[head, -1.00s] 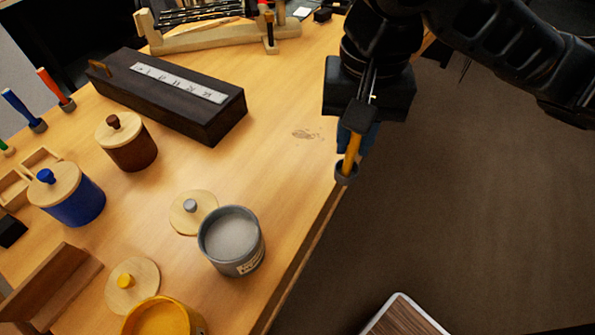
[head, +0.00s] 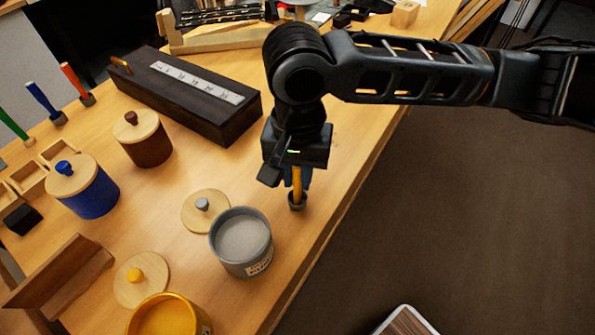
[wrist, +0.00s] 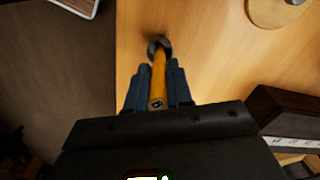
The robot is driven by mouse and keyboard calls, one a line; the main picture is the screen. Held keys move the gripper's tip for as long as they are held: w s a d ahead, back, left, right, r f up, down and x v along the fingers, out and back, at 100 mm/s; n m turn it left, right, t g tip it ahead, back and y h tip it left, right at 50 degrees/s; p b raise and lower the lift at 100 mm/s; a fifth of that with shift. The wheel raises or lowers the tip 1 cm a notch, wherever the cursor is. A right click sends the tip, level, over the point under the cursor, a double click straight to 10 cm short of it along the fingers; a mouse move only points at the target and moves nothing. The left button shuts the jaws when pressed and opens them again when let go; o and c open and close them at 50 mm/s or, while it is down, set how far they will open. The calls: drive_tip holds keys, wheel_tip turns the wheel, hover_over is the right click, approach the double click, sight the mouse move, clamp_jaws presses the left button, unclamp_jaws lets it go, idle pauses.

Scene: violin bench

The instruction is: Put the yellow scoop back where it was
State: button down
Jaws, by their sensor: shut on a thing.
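The yellow scoop (head: 297,186) has a yellow handle and a dark grey cup at its lower end. My gripper (head: 303,178) is shut on its handle and holds it roughly upright, cup down, over the table's right part. In the wrist view my gripper (wrist: 158,85) has its blue fingers on both sides of the scoop's handle (wrist: 158,75), with the cup beyond the fingertips. I cannot tell whether the cup touches the table. Red (head: 76,83), blue (head: 45,101) and green (head: 14,125) scoops stand at the left.
An open grey jar (head: 241,240) and its lid (head: 205,210) are left of and nearer than my gripper. An open yellow jar (head: 168,316) is at the bottom. A dark long box (head: 180,95), a brown jar (head: 145,142) and a lidded blue jar (head: 85,188) stand leftward.

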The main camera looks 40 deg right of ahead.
drive_tip(key=shift+f, duration=0.15)
drive_tip(key=c, duration=1)
unclamp_jaws()
wheel_tip(320, 180, up, 12)
drive_tip(key=shift+r+p, duration=0.2)
drive_tip(key=shift+p, duration=0.45)
